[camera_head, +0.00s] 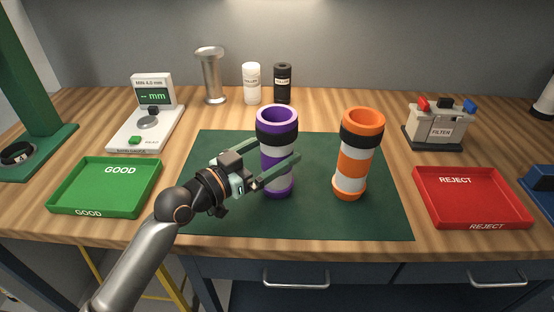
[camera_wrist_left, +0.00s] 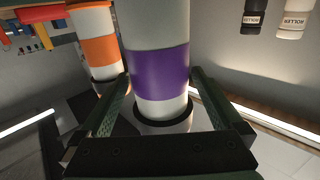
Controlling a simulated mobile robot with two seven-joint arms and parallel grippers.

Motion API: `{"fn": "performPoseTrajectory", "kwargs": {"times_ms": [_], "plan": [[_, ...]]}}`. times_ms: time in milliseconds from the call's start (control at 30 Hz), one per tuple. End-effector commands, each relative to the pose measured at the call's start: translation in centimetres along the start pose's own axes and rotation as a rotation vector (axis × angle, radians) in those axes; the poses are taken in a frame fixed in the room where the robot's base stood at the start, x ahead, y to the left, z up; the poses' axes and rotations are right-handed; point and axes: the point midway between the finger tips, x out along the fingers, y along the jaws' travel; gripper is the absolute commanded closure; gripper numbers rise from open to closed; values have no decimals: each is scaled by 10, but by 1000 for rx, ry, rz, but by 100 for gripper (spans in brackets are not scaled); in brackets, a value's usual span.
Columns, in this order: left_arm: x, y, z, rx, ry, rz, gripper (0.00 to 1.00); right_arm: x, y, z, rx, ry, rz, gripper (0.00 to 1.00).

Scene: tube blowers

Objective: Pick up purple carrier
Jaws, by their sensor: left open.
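The purple carrier (camera_head: 277,120) stands upright on the dark green mat (camera_head: 310,226), a purple and white tube with a black band near its top. My left gripper (camera_head: 278,169) is at its middle, with one finger on the near side and the other partly hidden behind it. In the left wrist view the purple carrier (camera_wrist_left: 160,75) fills the space between the two open fingers (camera_wrist_left: 160,95). I cannot tell whether either finger touches it. My right gripper is not in view.
An orange carrier (camera_head: 361,160) stands upright on the mat to the right. A green GOOD tray (camera_head: 105,187) lies left, a red REJECT tray (camera_head: 472,197) right.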

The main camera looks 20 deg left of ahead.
Motion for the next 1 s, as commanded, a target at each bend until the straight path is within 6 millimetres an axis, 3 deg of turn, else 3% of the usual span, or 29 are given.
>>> {"fn": "performPoseTrajectory", "kwargs": {"times_ms": [100,367,1000], "plan": [[11,0,-1,1,1,0,0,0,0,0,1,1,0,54],[12,0,0,2,-1,0,0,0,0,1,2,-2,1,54],[12,0,0,2,0,0,72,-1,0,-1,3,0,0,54]]}}
